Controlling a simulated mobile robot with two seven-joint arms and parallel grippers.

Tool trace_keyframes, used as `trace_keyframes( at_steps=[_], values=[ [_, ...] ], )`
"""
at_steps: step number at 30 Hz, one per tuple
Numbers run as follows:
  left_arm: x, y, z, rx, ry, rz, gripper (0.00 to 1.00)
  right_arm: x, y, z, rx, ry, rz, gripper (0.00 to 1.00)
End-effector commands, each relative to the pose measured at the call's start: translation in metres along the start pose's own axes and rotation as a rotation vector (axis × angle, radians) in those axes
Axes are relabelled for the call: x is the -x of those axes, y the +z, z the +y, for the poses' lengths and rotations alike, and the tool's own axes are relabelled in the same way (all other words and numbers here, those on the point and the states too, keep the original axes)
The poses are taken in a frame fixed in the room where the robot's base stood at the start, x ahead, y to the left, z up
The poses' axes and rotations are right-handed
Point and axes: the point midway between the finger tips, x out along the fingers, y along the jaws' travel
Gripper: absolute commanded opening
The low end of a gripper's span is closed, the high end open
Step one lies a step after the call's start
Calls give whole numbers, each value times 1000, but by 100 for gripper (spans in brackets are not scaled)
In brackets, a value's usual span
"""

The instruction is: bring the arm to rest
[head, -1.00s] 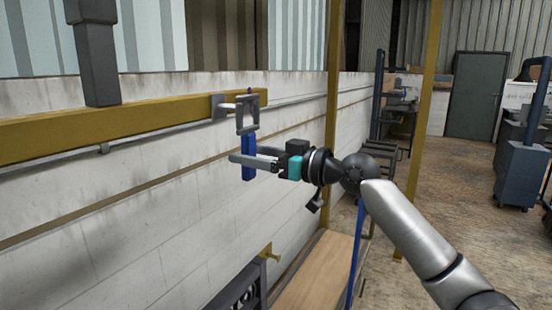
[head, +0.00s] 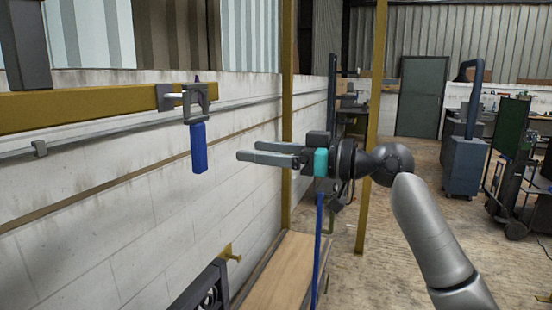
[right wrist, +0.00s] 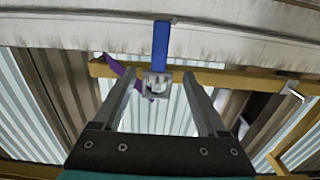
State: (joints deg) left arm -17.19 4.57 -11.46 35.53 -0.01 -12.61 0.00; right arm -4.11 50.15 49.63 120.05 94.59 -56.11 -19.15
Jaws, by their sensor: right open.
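My right gripper (head: 240,156) is open and empty in the head view, with its two fingers pointing left. A blue handle (head: 199,148) hangs from a grey bracket (head: 196,101) on the yellow beam, to the left of the fingertips and apart from them. In the right wrist view the blue handle (right wrist: 161,46) and its grey end piece (right wrist: 157,86) show beyond and between the open fingers (right wrist: 155,88). A purple piece (right wrist: 118,70) shows beside it there. My left gripper is in neither view.
A yellow beam (head: 80,105) runs along the white block wall (head: 100,215). Yellow posts (head: 372,120) stand behind my right arm. A wooden bench top (head: 280,270) and a dark fan-like unit (head: 210,293) are below. Open floor (head: 400,230) lies to the right, with a blue-grey cabinet (head: 466,165) farther back.

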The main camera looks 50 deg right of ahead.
Motion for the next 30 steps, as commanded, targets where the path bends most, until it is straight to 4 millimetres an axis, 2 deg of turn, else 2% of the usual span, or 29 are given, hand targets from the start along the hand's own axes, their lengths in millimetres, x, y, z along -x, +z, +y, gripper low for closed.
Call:
trace_keyframes(
  at_steps=[3, 9, 17, 20, 23, 25, 29, 30],
  values=[
    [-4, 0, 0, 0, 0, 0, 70, 13, 1, 0, -2, 1, 1, 75],
    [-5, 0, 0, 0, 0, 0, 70, 25, 0, 0, 0, 1, 1, 75],
    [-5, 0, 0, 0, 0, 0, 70, 26, 0, 0, -1, 1, -1, 75],
    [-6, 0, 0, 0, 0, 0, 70, 24, 9, 9, -26, 19, -6, 75],
    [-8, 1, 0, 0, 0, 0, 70, 18, 39, 34, -98, 80, -29, 75],
    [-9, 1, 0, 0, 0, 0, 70, 12, 75, 59, -171, 146, -60, 75],
    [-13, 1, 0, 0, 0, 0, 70, 7, 166, 101, -307, 288, -149, 75],
    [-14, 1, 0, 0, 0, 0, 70, 7, 196, 110, -343, 330, -183, 75]
  ],
)
